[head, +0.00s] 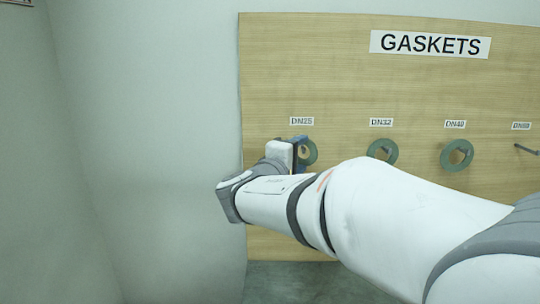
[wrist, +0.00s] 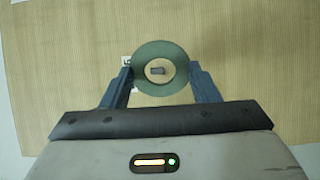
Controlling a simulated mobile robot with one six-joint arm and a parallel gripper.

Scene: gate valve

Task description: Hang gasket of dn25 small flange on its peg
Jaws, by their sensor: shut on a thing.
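My gripper (wrist: 160,72) is shut on a green ring gasket (wrist: 160,48), with one dark finger at each side of it. In the wrist view the ring faces the camera, and the grey peg (wrist: 157,71) shows through its hole, near the middle. I cannot tell whether the ring is around the peg or still in front of its tip. In the head view my gripper (head: 299,146) is at the board just below the DN25 label (head: 301,121). The gasket (head: 312,153) shows there only in part, behind my gripper.
The wooden board (head: 420,85) carries a GASKETS sign (head: 430,45). A gasket hangs under DN32 (head: 382,151) and another under DN40 (head: 457,155). The rightmost peg (head: 526,149) is bare. Left of the board is plain wall.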

